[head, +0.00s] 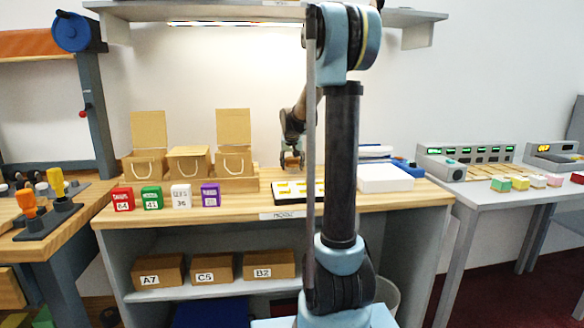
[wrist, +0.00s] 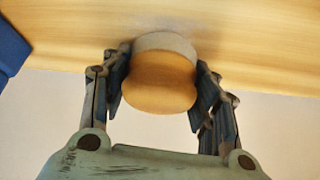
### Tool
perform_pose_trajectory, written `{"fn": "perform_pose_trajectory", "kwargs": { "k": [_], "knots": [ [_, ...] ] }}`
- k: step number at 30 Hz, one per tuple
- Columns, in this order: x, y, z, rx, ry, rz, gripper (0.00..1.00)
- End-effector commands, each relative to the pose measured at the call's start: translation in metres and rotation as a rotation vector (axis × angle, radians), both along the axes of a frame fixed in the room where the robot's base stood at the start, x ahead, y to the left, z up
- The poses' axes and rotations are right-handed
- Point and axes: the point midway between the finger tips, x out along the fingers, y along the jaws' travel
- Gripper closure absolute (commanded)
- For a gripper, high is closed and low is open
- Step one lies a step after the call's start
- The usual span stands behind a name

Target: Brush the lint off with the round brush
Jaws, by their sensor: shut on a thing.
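The round brush (wrist: 160,84) fills the middle of the wrist view: a rounded tan wooden body with a pale grey-white band on its far side. My gripper (head: 291,157) is shut on it, one finger on each side. In the head view the brush is a small brown shape at the fingertips, above the back of the counter (head: 250,207). I cannot tell whether its pale side touches the wood. A dark board with white and yellow patches (head: 293,190) lies in front of it, partly behind my arm. I cannot make out any lint.
Red, green, white and purple labelled blocks (head: 181,196) stand at the left front. A white box (head: 385,178) lies right of my arm. A grey shelf (head: 150,10) hangs above. Side tables flank the counter.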

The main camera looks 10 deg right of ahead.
Motion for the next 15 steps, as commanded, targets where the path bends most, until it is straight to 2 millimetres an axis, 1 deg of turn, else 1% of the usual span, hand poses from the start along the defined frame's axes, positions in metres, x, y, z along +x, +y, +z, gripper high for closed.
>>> {"fn": "perform_pose_trajectory", "kwargs": {
  "k": [1, 2, 5, 15],
  "knots": [
    [-0.001, -0.001, 0.012, 0.0, 0.0, -0.001, 0.84],
    [-0.002, -0.002, 0.018, 0.0, 0.0, -0.002, 0.84],
    [-0.001, -0.002, 0.025, 0.0, 0.0, -0.002, 0.84],
    [-0.002, -0.005, 0.056, 0.0, 0.0, -0.006, 0.84]
  ]
}}
